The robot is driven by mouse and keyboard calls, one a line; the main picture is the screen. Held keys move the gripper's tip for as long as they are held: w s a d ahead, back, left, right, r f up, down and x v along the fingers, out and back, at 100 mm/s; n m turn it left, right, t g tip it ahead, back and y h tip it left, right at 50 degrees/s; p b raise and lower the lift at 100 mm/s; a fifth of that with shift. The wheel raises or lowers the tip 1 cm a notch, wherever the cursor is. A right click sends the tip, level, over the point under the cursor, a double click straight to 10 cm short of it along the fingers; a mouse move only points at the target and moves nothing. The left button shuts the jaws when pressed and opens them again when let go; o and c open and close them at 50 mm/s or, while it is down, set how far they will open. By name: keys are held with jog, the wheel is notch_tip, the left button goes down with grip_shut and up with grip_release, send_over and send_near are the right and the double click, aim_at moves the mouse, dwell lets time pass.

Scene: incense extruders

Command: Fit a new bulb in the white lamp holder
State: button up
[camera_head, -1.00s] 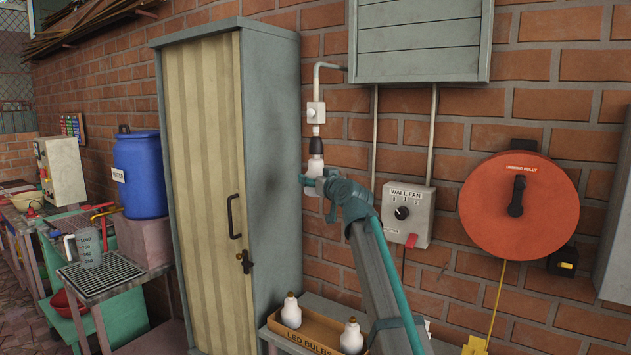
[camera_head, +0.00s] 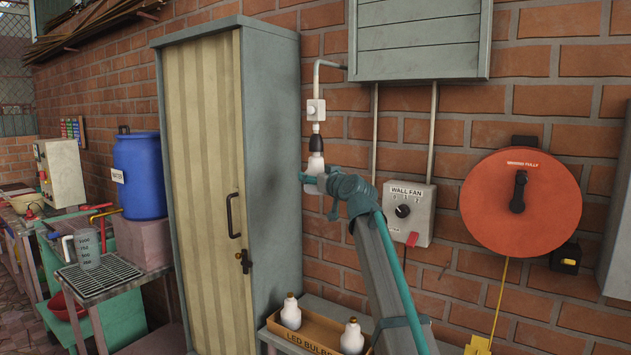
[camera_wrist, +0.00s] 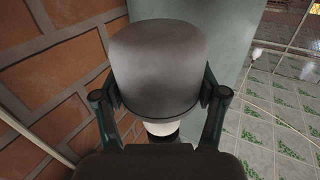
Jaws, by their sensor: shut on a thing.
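The white lamp holder (camera_head: 316,128) hangs under a bent pipe on the brick wall, with a black lower part. My gripper (camera_head: 314,181) is just beneath it, shut on a white bulb (camera_head: 316,163). The bulb is upright with its neck up against the black part; I cannot tell how far it sits in. In the wrist view the bulb's rounded grey-white body (camera_wrist: 157,65) fills the space between my fingers, with its white neck and a dark ring below in the picture. Two more white bulbs (camera_head: 291,312) (camera_head: 351,337) stand in the LED BULBS box (camera_head: 305,334).
A tall grey cabinet (camera_head: 270,180) stands close left of the holder. A wall fan switch box (camera_head: 406,212) and a large red disc (camera_head: 520,205) are on the wall to the right. A grey slatted box (camera_head: 420,40) hangs above.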

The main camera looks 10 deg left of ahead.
jog(key=shift+n+g+y+b, duration=0.55)
jog(key=shift+y+b, duration=0.25)
jog(key=shift+b, duration=1.3)
jog(key=o, duration=1.2)
jog(key=shift+o, duration=0.2)
jog(key=shift+s, duration=0.1)
